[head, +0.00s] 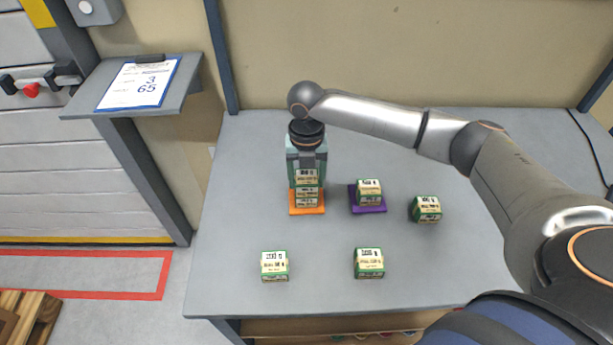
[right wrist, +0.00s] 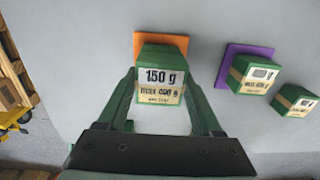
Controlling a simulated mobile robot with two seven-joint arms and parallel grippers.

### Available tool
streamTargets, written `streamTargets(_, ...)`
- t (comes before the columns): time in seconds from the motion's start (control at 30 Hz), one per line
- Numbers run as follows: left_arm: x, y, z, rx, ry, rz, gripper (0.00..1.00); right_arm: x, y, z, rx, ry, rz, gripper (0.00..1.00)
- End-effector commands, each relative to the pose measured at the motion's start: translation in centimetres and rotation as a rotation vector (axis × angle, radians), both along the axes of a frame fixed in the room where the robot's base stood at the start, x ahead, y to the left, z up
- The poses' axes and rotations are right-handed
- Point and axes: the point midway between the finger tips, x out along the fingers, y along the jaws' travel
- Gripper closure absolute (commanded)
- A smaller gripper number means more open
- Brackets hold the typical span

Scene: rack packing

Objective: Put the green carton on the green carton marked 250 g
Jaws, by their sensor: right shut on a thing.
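My right gripper (head: 307,162) points down over the orange mat and is shut on a green carton (head: 307,177). In the right wrist view this carton (right wrist: 162,88) sits between the fingers, and its white label reads 150 g. Directly below it in the head view, another green carton (head: 307,197) with a white label stands on the orange mat (head: 307,211). The held carton lines up over it and looks touching or nearly so; I cannot tell which. The lower carton's weight marking is too small to read. My left gripper is not in view.
A green carton (head: 369,190) stands on a purple mat (head: 371,210) to the right. More green cartons stand at the right (head: 427,209), front middle (head: 368,263) and front left (head: 274,265). Grey table (head: 225,225) is clear between them. A clipboard (head: 140,83) lies on a side shelf.

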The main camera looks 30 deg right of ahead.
Motion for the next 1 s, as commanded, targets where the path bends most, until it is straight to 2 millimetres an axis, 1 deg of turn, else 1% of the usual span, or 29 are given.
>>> streamTargets(0.27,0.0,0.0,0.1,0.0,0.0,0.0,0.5,0.0,0.0,-0.2,0.001,0.0,-0.001,0.97)
streamTargets(0.3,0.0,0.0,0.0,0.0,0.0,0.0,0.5,0.0,0.0,-0.2,0.001,0.0,-0.001,0.28)
streamTargets(0.5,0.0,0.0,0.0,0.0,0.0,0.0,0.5,0.0,0.0,-0.2,0.001,0.0,-0.001,0.06)
streamTargets(0.53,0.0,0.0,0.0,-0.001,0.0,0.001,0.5,0.0,0.0,-0.2,0.001,0.0,-0.001,0.03)
streamTargets(0.83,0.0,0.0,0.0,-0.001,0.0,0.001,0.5,0.0,0.0,0.1,0.001,-0.003,-0.001,0.03)
streamTargets(0.93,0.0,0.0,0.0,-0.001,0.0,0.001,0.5,0.1,0.0,1.2,0.002,-0.004,-0.001,0.03)
streamTargets(1.0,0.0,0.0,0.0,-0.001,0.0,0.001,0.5,0.2,0.1,2.4,0.003,-0.006,-0.001,0.03)
